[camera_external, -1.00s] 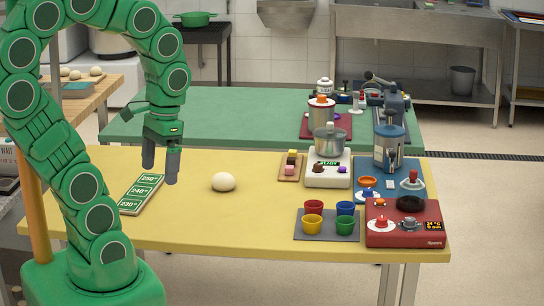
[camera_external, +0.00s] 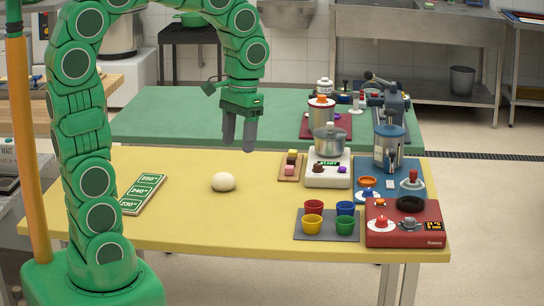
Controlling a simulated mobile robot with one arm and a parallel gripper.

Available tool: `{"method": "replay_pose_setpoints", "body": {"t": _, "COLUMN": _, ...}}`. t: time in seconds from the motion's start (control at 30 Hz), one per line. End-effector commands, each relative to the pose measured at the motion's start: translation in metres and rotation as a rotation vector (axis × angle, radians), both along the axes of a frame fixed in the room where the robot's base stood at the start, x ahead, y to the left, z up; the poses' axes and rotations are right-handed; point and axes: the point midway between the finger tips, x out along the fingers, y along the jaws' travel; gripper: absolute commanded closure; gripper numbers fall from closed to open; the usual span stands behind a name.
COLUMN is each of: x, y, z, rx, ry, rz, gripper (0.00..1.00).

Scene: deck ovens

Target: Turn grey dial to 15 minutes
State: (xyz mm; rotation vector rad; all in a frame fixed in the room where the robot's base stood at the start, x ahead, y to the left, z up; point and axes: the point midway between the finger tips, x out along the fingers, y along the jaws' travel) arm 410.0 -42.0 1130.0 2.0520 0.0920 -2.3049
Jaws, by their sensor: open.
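The grey dial (camera_external: 409,224) sits on the top front of the red appliance (camera_external: 384,239) at the right front corner of the yellow table. Beside it are a white and red knob, a black round part and a small dark display (camera_external: 433,225) with orange text that seems to read 24 °C and 0 min. My gripper (camera_external: 239,142) is open and empty, fingers pointing down, above the yellow table. It is up and to the left of the dial, well apart from it.
A pale dough ball (camera_external: 223,181) lies mid-table. Several coloured cups stand on a grey mat (camera_external: 302,233) left of the red appliance. A white scale-like device (camera_external: 329,180), a blue-based machine (camera_external: 389,158) and a green sign board (camera_external: 142,194) are also on the table.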

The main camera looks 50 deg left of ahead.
Motion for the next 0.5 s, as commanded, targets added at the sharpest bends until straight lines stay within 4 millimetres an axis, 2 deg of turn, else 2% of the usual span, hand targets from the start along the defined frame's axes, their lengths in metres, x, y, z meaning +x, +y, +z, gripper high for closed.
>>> {"method": "replay_pose_setpoints", "body": {"t": 0.1, "x": 0.03, "y": -0.01, "z": 0.0, "rx": 0.0, "ry": -0.008, "rz": 0.012, "gripper": 0.39}}
{"method": "replay_pose_setpoints", "body": {"t": 0.5, "x": 0.121, "y": -0.046, "z": -0.009, "rx": 0.001, "ry": -0.03, "rz": 0.064, "gripper": 0.39}}
